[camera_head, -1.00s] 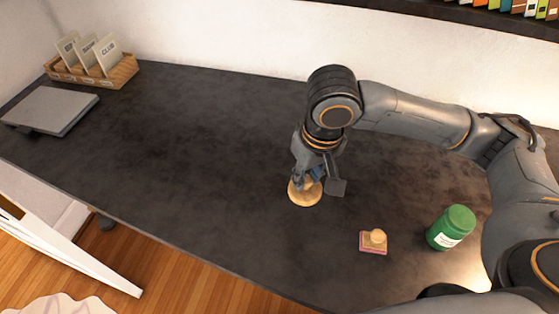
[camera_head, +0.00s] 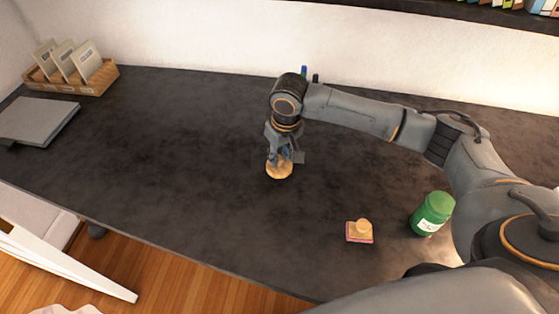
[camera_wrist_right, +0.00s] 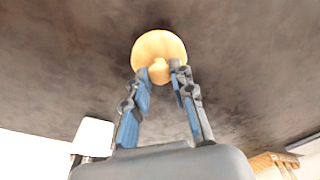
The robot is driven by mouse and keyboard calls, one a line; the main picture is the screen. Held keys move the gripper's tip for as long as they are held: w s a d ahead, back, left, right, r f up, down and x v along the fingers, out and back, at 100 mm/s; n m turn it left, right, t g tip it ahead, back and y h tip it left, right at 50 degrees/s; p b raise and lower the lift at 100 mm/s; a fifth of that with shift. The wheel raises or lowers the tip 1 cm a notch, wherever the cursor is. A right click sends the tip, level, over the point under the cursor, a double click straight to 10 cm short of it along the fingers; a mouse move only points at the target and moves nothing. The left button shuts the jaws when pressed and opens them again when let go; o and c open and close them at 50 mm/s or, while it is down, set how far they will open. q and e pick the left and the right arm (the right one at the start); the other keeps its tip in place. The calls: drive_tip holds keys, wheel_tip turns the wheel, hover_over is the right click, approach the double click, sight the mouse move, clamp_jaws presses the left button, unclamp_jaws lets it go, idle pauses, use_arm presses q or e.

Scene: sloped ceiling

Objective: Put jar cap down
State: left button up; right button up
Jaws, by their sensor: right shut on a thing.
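The jar cap (camera_head: 279,171) is a round, pale wooden disc with a small knob, on or just above the dark desk near its middle. My right gripper (camera_head: 284,160) points down over it. In the right wrist view the two blue-padded fingers (camera_wrist_right: 159,78) are shut on the knob of the jar cap (camera_wrist_right: 159,48). Whether the cap touches the desk cannot be told for sure. My left gripper is not in view.
A green jar (camera_head: 432,214) and a small pink-edged block with a wooden knob (camera_head: 360,231) stand at the right front. A grey laptop (camera_head: 38,121) and a wooden card box (camera_head: 72,82) are at the left. The desk's middle left is clear.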

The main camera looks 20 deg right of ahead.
sight(280, 157)
drive_tip(key=shift+w+d+f+p, duration=0.1)
drive_tip(key=shift+w+f+p, duration=0.1)
drive_tip(key=shift+f, duration=0.75)
drive_tip(key=shift+w+f+p, duration=0.1)
drive_tip(key=shift+f+p, duration=0.05)
drive_tip(key=shift+f, duration=0.8)
drive_tip(key=shift+f, duration=0.3)
drive_tip(key=o, duration=0.9)
drive_tip(key=shift+f, duration=0.1)
drive_tip(key=shift+o, duration=0.2)
drive_tip(key=shift+r, duration=0.35)
wheel_tip(280, 157, up, 12)
drive_tip(key=s, duration=0.1)
drive_tip(key=shift+s+d+b, duration=0.15)
drive_tip(key=shift+s+b, duration=0.25)
drive_tip(key=shift+b, duration=0.05)
